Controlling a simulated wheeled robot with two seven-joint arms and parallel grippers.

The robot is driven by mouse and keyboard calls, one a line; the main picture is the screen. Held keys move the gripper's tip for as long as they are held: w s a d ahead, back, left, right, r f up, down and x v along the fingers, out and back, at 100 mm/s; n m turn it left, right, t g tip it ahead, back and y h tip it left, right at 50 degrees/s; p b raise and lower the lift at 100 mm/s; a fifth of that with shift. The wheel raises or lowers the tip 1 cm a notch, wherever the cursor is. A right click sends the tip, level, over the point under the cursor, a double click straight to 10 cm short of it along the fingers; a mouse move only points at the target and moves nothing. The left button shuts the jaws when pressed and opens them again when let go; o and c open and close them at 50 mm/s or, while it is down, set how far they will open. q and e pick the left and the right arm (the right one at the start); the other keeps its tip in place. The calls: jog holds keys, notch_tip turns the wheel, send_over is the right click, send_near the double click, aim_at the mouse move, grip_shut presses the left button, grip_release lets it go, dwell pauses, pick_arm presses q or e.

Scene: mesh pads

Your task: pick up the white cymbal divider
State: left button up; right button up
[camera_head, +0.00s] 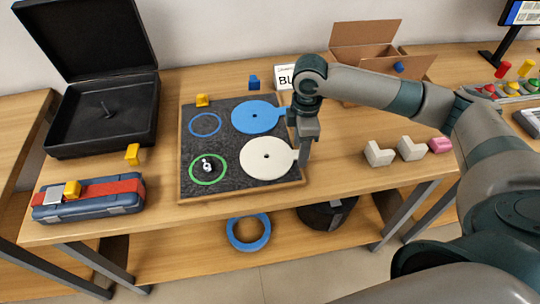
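The white cymbal divider (266,157) is a flat round disc with a small centre hole and a tab on its right edge. It lies at the front right of a dark mesh pad (222,148) with a wooden rim. My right gripper (303,158) points down at the tab, at the pad's right edge. Its fingers overlap in this view, so I cannot tell whether they are closed on the tab. My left gripper is not in view.
A similar blue disc (256,117) lies just behind the white one. Blue (205,124) and green (208,168) rings are on the pad's left half. An open black case (105,115) and a blue toolbox (88,200) stand left. White blocks (379,154) lie right, with bare table between.

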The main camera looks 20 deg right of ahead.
dwell(0.8)
jog(key=c, duration=1.2)
